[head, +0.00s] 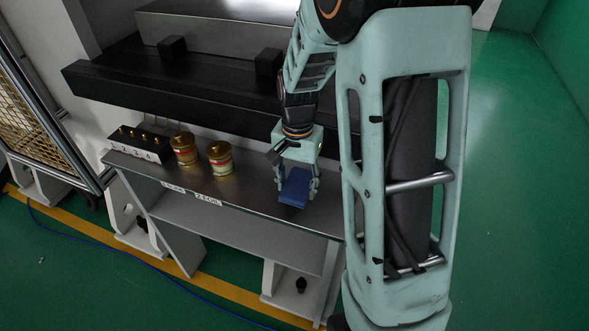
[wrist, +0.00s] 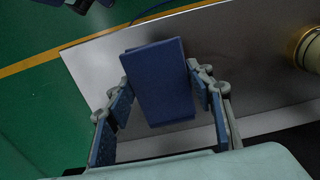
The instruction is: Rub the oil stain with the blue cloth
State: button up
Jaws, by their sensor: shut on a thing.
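The blue cloth (head: 293,190) is a folded, block-like piece between the fingers of my gripper (head: 298,185). In the wrist view the cloth (wrist: 158,75) fills the space between the two fingers of my gripper (wrist: 163,92), which is shut on it. The cloth is over the grey metal table top (head: 245,188), near its front edge. I cannot tell whether it touches the surface. No oil stain shows in either view; the cloth, gripper or arm may hide it.
Two brass cans (head: 220,158) (head: 184,149) stand on the table left of my gripper. A white numbered rack (head: 137,143) is at the far left end. A black beam (head: 200,95) runs behind and above. A label (head: 207,199) is on the front edge.

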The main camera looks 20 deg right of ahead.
jog(key=shift+r+p, duration=1)
jog(key=shift+r, duration=1)
jog(key=shift+a, duration=0.1)
